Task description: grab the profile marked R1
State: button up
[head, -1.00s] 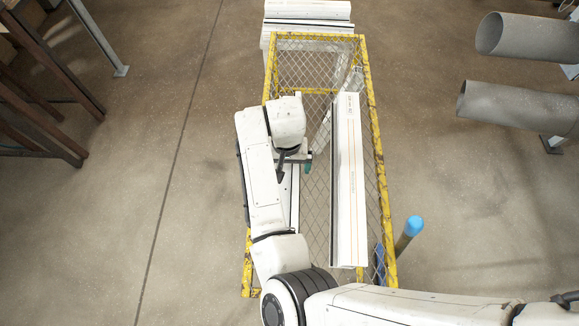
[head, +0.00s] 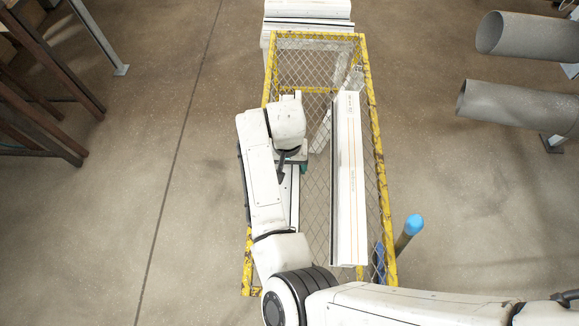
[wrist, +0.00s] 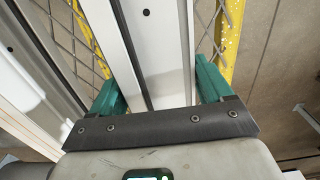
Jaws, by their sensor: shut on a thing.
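A long, narrow pale metal profile (head: 294,200) lies lengthwise on the left side of the yellow-framed mesh bench, partly hidden under my arm. My gripper (wrist: 161,92) is shut on this profile; in the wrist view the grooved profile (wrist: 160,50) runs between the two green fingers. In the head view my gripper (head: 292,165) is mostly hidden by my wrist. A wider white profile (head: 348,180) with orange lines lies parallel on the right side, apart from my gripper. I cannot read an R1 mark on either profile.
The yellow mesh frame (head: 372,130) surrounds the profiles. More white profiles (head: 307,10) are stacked at its far end. A blue-capped post (head: 413,226) stands at the right. Large grey pipes (head: 520,105) are at the far right and a brown rack (head: 40,110) at the left.

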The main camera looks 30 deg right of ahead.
jog(key=c, duration=0.3)
jog(key=shift+r, duration=0.2)
